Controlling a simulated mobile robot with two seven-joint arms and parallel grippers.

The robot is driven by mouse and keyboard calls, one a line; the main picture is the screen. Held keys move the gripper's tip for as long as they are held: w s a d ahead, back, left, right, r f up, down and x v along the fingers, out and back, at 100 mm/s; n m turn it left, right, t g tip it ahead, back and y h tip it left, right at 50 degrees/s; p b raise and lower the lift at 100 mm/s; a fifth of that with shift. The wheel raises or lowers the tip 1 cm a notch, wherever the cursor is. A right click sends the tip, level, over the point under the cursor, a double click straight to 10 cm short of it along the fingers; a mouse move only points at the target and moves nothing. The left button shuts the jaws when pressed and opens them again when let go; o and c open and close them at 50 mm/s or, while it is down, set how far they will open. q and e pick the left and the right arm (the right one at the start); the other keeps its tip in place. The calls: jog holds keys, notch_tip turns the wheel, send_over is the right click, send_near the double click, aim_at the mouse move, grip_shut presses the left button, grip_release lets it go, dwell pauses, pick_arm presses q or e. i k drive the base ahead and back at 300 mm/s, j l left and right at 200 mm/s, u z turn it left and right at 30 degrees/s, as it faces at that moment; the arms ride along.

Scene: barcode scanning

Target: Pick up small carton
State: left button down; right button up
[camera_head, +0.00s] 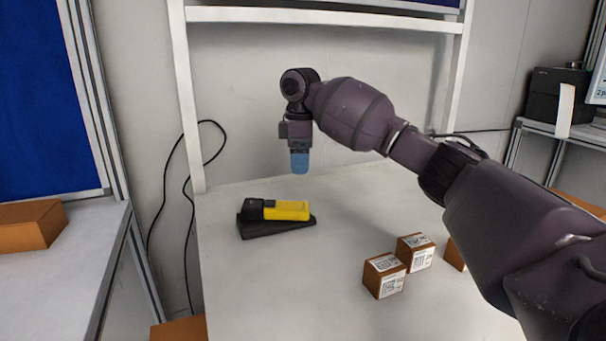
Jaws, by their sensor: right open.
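A small brown carton (384,276) with white barcode labels stands on the table at the front, right of centre. A second small carton (415,252) with labels stands just behind it to the right. A third carton (455,254) is mostly hidden behind my right arm. My right gripper (300,170) hangs pointing down, high above the back of the table, with blue fingertips. It is open and empty, well to the left of and behind the cartons. My left gripper is not in view.
A black and yellow scanner (287,210) lies on a black stand (276,228) at the table's left. The white table (250,300) is clear around its front left and middle. Frame posts (186,100) rise at the back. A larger brown box (30,225) sits on the left side table.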

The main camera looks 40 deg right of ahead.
aim_at(415, 251)
jog(key=k, duration=1.5)
